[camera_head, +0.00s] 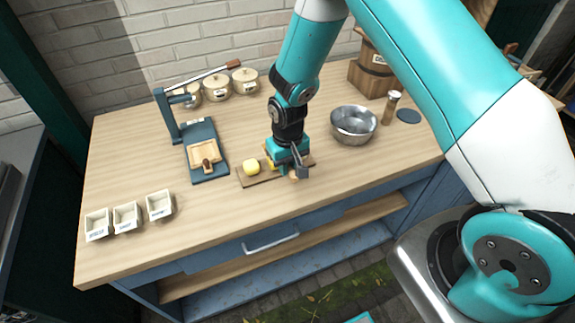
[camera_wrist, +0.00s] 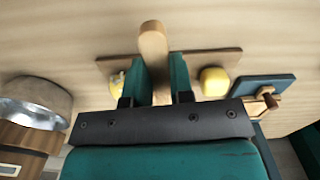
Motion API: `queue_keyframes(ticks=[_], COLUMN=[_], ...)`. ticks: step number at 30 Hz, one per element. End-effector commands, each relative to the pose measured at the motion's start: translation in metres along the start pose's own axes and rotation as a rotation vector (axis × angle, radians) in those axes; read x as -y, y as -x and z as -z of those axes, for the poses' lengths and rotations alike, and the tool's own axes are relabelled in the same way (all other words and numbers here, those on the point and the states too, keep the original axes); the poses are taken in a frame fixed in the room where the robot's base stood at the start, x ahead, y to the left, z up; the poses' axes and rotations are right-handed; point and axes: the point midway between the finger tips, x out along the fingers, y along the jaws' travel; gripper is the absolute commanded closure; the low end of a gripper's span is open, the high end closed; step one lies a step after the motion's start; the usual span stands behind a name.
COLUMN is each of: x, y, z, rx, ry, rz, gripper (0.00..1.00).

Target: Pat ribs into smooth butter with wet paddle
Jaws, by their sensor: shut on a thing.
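My gripper (camera_head: 289,167) is low over the right part of a wooden board (camera_head: 262,180) on the bench. In the wrist view its two teal fingers (camera_wrist: 161,75) are shut on a wooden paddle (camera_wrist: 152,42), whose rounded end points away from the gripper. A smooth-looking yellow butter lump (camera_head: 251,167) sits on the board; it also shows in the wrist view (camera_wrist: 214,81), right of the fingers. Another yellow lump (camera_wrist: 117,79) is left of the fingers, partly hidden, its surface unclear. I cannot tell whether the paddle touches butter or is wet.
A blue lever press (camera_head: 210,166) with a wooden mould stands left of the board. A metal bowl (camera_head: 354,125) is to the right, near a wooden churn (camera_head: 372,78). Three small labelled boxes (camera_head: 127,217) sit front left. Lidded jars (camera_head: 217,88) stand at the back.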

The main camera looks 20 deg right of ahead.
Motion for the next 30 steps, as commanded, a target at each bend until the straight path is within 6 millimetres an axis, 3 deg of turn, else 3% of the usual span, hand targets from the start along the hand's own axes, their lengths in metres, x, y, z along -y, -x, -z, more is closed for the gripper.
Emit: queue_keyframes(ticks=[16,30], x=[0.0,0.0], y=[0.05,0.051], z=[0.0,0.0], rx=[-0.001,-0.001], ry=[0.0,0.0], rz=[0.0,0.0], gripper=[1.0,1.0])
